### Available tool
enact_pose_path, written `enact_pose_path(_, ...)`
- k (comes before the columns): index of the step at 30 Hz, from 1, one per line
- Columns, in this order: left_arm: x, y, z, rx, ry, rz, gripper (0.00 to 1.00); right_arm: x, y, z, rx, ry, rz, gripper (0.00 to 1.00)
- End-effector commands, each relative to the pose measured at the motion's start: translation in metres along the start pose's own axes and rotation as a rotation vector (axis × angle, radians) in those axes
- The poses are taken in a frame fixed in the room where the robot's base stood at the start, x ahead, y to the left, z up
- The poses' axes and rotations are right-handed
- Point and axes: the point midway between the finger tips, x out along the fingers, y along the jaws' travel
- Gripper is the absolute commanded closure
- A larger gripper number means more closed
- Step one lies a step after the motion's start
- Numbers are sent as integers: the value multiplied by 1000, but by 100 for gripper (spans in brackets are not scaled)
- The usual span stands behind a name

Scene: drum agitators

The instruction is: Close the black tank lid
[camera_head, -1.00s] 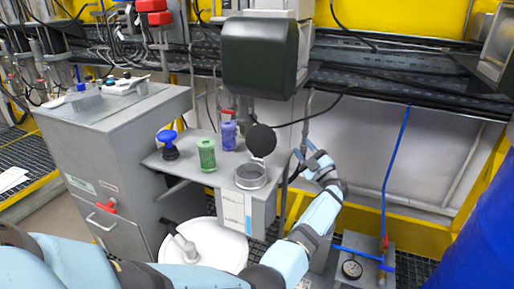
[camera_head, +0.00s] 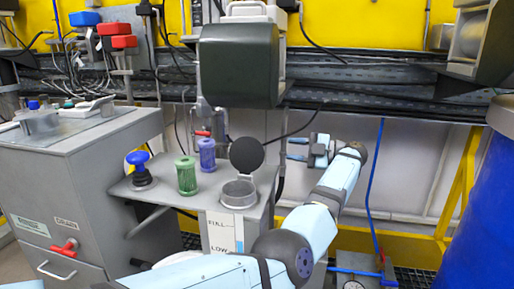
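The black round lid (camera_head: 246,155) stands open, roughly upright, at the back of the metal tank's round opening (camera_head: 239,192). The opening is on top of a grey box with a white level label. My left gripper (camera_head: 289,149) is to the right of the lid, at about the lid's height in the picture, with a gap between them. Its two fingers point left toward the lid, spread apart, with nothing between them. How far behind or in front of the lid the fingers are, I cannot tell. My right gripper is not in view.
A dark box (camera_head: 239,65) hangs above the lid. A blue drum (camera_head: 485,215) stands at the right. A grey cabinet (camera_head: 75,190) is at the left.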

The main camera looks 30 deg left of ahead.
Motion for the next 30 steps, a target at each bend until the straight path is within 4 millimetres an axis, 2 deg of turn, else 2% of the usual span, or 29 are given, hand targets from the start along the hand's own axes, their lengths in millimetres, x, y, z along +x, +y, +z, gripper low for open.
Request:
enact_pose_path(1, 12, -2, 1, -2, 3, -3, 62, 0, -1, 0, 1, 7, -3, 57)
enact_pose_path(9, 69, -2, 2, -2, 4, -1, 62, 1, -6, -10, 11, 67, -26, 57)
enact_pose_path(15, 98, -1, 1, -2, 1, 0, 62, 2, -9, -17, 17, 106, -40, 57)
enact_pose_path(21, 109, 0, 0, 0, 1, 1, 62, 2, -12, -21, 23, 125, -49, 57)
enact_pose_path(29, 109, 0, 0, 0, 0, 1, 62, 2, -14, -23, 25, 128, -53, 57)
enact_pose_path(30, 109, 0, 0, 0, 0, 1, 71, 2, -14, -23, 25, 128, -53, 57)
